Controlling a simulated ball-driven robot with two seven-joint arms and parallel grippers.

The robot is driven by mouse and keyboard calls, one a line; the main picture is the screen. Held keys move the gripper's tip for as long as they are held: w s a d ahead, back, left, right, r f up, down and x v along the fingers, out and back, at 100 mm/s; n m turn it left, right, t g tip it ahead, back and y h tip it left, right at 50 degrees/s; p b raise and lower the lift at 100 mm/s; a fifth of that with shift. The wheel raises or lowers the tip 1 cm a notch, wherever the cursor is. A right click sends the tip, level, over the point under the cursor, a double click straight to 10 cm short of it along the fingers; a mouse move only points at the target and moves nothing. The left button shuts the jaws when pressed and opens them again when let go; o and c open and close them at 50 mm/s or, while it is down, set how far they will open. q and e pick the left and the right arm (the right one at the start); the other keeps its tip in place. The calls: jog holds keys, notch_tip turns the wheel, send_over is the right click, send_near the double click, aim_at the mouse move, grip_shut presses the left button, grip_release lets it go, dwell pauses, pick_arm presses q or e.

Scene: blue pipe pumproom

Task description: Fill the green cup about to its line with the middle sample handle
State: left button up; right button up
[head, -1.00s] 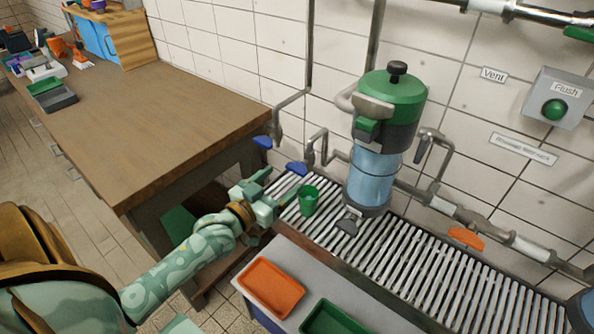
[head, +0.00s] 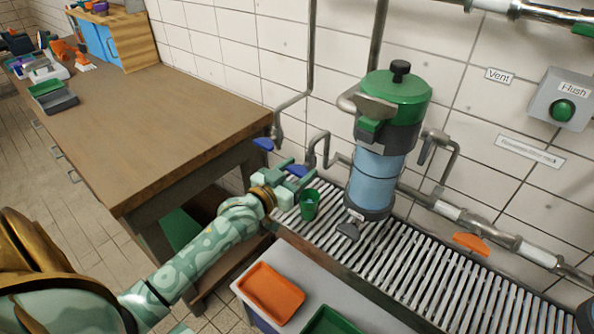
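The green cup (head: 310,204) stands upright on the slatted drain grate, below a bent grey pipe with a blue handle (head: 297,170). A second blue handle (head: 263,143) is on the pipe further left, and a grey lever (head: 348,231) is under the clear blue cylinder. My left gripper (head: 292,176) is at the blue handle above the cup, its fingers apart on either side of it. Contact with the handle cannot be made out. The cup's line and any water in it are too small to see. My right gripper is not in view.
The green-topped filter housing (head: 395,98) stands right of the cup. The drain grate (head: 430,275) runs to the right, under an orange handle (head: 471,243). An orange tray (head: 271,291) is in front. A wooden workbench (head: 150,125) is at left.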

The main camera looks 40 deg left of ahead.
pick_arm(q)
jog(key=n+p, duration=0.2)
jog(key=p, duration=0.1)
jog(key=shift+r+n+p, duration=0.3)
jog(key=shift+r, duration=0.1)
jog(key=shift+f+n, duration=0.15)
jog(key=shift+n, duration=0.25)
jog(key=shift+f, duration=0.25)
jog(key=o, duration=1)
